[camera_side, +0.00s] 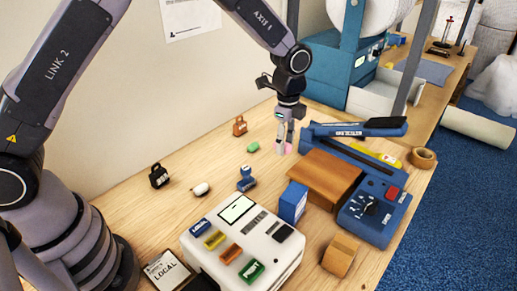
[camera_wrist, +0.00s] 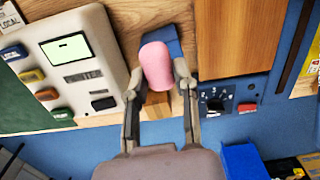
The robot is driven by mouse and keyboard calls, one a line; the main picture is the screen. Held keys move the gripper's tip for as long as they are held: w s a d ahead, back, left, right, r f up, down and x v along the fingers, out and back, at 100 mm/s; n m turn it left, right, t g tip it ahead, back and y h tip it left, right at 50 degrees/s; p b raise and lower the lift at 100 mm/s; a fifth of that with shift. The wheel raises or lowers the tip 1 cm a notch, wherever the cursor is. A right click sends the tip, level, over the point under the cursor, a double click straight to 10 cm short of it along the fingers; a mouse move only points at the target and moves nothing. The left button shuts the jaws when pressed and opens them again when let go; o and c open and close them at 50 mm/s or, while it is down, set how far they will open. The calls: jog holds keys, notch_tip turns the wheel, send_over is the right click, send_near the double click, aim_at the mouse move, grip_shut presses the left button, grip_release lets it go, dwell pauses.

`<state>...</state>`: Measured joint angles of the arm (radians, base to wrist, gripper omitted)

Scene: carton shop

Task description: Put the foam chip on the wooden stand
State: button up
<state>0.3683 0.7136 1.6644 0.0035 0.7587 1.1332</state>
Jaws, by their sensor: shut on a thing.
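My gripper (camera_side: 284,151) points down over the far middle of the table, shut on a pink foam chip (camera_side: 288,148). In the wrist view the pink chip (camera_wrist: 157,65) shows between the fingertips of my gripper (camera_wrist: 159,80). A brown, flat-topped block (camera_side: 328,176) with a wood-like top is to the right of and nearer than the gripper; it also shows in the wrist view (camera_wrist: 235,35). A smaller tan block (camera_side: 341,256) stands at the table's near edge. I cannot tell for sure which is the wooden stand.
A blue machine (camera_side: 375,213) with a raised arm (camera_side: 350,129) borders the brown block. A blue box (camera_side: 293,203) and a white keyed device (camera_side: 243,238) stand nearer. A green piece (camera_side: 253,147), blue stamp (camera_side: 246,181) and tape roll (camera_side: 423,157) lie around.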

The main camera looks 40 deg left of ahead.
jog(key=d, duration=0.2)
send_over(331, 177)
jog(key=s, duration=0.1)
jog(key=shift+m, duration=0.4)
jog(key=f, duration=0.8)
jog(key=shift+s+a+f, duration=0.1)
jog(key=shift+a+f, duration=0.05)
jog(key=shift+a, duration=0.05)
jog(key=shift+w+d+f, duration=0.2)
jog(key=shift+w+f, duration=0.25)
jog(key=shift+f, duration=0.1)
jog(key=shift+w+f, duration=0.1)
jog(key=shift+f, duration=1.55)
jog(key=o, duration=0.7)
jog(key=shift+f, duration=0.1)
jog(key=shift+c, duration=0.2)
